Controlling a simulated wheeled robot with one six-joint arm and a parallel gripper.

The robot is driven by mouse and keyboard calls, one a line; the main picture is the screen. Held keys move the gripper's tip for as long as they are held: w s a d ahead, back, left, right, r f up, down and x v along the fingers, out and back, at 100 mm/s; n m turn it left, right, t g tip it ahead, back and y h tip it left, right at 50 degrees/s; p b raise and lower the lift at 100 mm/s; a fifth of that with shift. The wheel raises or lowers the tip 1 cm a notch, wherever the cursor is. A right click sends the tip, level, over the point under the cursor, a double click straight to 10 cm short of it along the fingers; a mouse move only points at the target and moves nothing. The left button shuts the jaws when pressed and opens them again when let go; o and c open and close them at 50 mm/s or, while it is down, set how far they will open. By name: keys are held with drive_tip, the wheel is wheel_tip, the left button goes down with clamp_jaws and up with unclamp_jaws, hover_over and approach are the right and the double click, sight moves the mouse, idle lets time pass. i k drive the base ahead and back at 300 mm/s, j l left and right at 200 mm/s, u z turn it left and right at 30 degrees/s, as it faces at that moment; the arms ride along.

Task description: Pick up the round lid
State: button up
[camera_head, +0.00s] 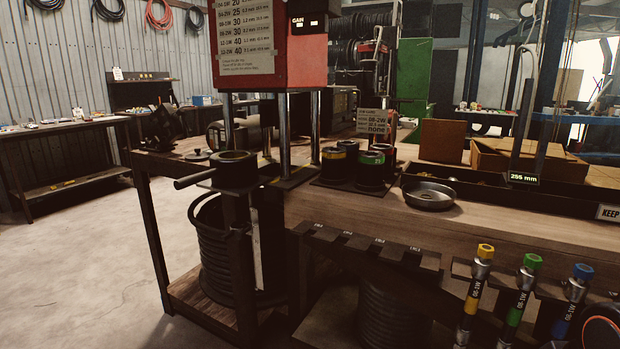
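A small dark round lid with a knob on top (197,155) lies flat on the left part of the wooden workbench (340,211), left of the red machine. It sits just behind a black cylindrical holder with a side handle (235,171). A shallow round metal dish (429,195) lies on the bench right of centre, near the front edge. My gripper is not in view, so I cannot see where it is or whether it is open.
The red crimper (271,45) stands on metal posts above the bench. Several ringed dies (369,169) stand on a dark plate. A black tray (510,190) holds parts. Colour-capped hose fittings (482,270) hang at front right. Floor at left (80,270) is clear.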

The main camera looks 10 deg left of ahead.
sight(198, 156)
drive_tip(key=i+j, duration=0.15)
drive_tip(key=j, duration=0.3)
drive_tip(key=i+j+u, duration=0.1)
drive_tip(key=j, duration=0.35)
drive_tip(key=i+j, duration=0.15)
drive_tip(key=j, duration=0.3)
drive_tip(key=i+j+u, duration=0.1)
drive_tip(key=j, duration=0.3)
drive_tip(key=i+j, duration=0.2)
drive_tip(key=j, duration=0.25)
drive_tip(key=i+j+u, duration=0.1)
drive_tip(key=j, duration=0.35)
drive_tip(key=i+j+u, duration=0.1)
drive_tip(key=j, duration=0.3)
drive_tip(key=i+j, duration=0.3)
drive_tip(key=j+u, duration=0.05)
drive_tip(key=j, duration=0.05)
